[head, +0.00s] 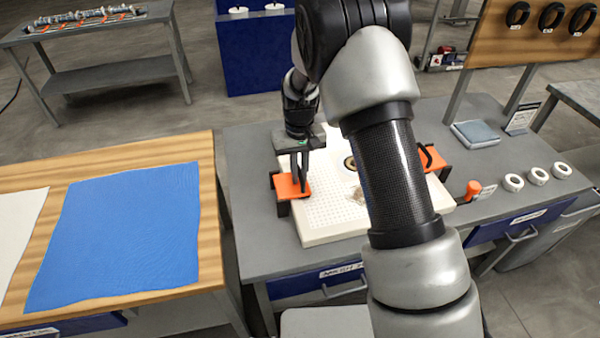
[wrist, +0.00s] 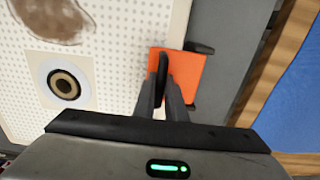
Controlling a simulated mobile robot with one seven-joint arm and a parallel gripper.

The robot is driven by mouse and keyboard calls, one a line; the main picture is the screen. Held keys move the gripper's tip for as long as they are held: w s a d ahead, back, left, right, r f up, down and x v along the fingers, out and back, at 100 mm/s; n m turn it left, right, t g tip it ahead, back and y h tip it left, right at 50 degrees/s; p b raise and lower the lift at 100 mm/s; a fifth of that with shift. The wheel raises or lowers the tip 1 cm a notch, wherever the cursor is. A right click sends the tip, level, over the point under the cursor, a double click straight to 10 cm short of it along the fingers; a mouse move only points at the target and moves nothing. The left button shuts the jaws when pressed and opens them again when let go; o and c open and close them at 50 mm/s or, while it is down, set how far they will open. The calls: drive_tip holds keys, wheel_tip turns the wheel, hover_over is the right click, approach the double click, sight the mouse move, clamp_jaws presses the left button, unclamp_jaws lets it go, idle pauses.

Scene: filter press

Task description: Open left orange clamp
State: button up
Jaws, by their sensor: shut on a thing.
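The left orange clamp (head: 291,185) sits at the left edge of the white perforated filter plate (head: 330,225). In the wrist view, the clamp's orange plate (wrist: 188,71) lies at the filter plate's edge, with a dark handle (wrist: 162,72) standing on it. My gripper (head: 300,185) is over this clamp, its fingers pointing down at it. In the wrist view, my gripper (wrist: 166,85) is shut on the dark handle. A right orange clamp (head: 432,160) with a black handle is at the plate's far right side, partly hidden by my arm.
A round port (wrist: 64,84) and a brown stain (wrist: 48,18) mark the plate. White rings (head: 537,176) and an orange-handled tool (head: 472,190) lie to the right. A wooden table with a blue cloth (head: 125,235) stands left, across a narrow gap.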

drive_tip(key=shift+s+a+r, duration=0.1)
drive_tip(key=shift+a+r, duration=0.35)
drive_tip(key=shift+r, duration=0.1)
drive_tip(key=shift+a, duration=0.2)
